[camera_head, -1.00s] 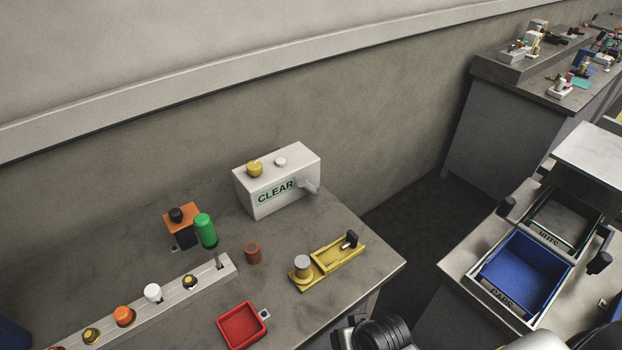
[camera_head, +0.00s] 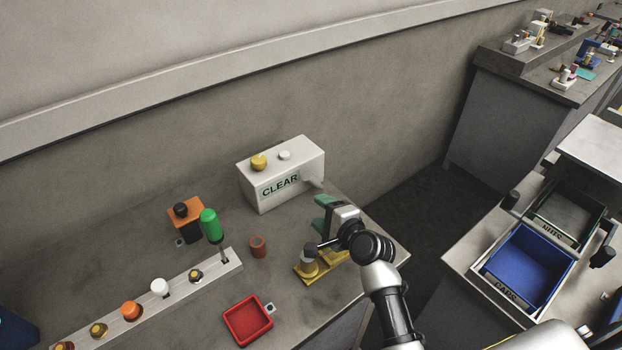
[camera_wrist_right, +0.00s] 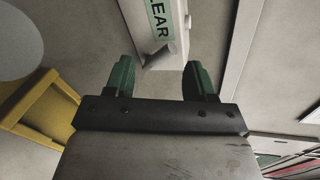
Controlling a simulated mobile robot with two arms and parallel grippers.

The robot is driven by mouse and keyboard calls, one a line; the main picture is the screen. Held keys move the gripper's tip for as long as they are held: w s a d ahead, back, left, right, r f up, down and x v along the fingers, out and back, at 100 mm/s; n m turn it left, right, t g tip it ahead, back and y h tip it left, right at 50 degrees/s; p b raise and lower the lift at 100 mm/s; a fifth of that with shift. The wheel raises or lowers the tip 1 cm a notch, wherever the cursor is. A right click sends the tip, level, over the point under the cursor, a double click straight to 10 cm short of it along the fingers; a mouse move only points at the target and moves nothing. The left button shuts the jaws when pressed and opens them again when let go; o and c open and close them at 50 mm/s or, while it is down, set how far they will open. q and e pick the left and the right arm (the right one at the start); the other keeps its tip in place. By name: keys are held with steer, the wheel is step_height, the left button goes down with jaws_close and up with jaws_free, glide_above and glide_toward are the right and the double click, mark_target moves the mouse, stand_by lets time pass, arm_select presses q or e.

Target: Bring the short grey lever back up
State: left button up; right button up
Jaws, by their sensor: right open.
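The short grey lever (camera_head: 314,184) sticks out from the lower right of the front of the white box (camera_head: 262,192) marked CLEAR. It points to the right and slightly down. My left gripper is in neither view.
The yellow fixture (camera_head: 311,274) with a grey knob lies partly hidden under my right arm. A rust-coloured cup (camera_head: 258,246), a red tray (camera_head: 248,320) and a pale rail (camera_head: 135,323) with a green-handled tool stand to the left. The wall is behind the box.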

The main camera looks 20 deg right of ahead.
steer(key=w+d+r+m+t+h, duration=0.2)
steer(key=w+r+m+t+h, duration=0.15)
steer(key=w+m, duration=0.55)
steer(key=m+b, duration=0.1)
steer(key=b, duration=0.7)
glide_toward(313, 184)
steer(key=w, duration=0.4)
steer(key=shift+a+r, duration=0.15)
steer(key=shift+r, duration=0.1)
steer(key=w+b, duration=0.1)
steer(key=w, duration=0.1)
steer(key=w+b, duration=0.1)
steer(key=w, duration=0.1)
steer(key=w+b, duration=0.1)
steer(key=w, duration=0.1)
steer(key=shift+w+a+f, duration=0.1)
steer(key=shift+w+a, duration=0.1)
steer(key=shift+a, duration=0.15)
steer(key=shift+w, duration=0.45)
jaws_close()
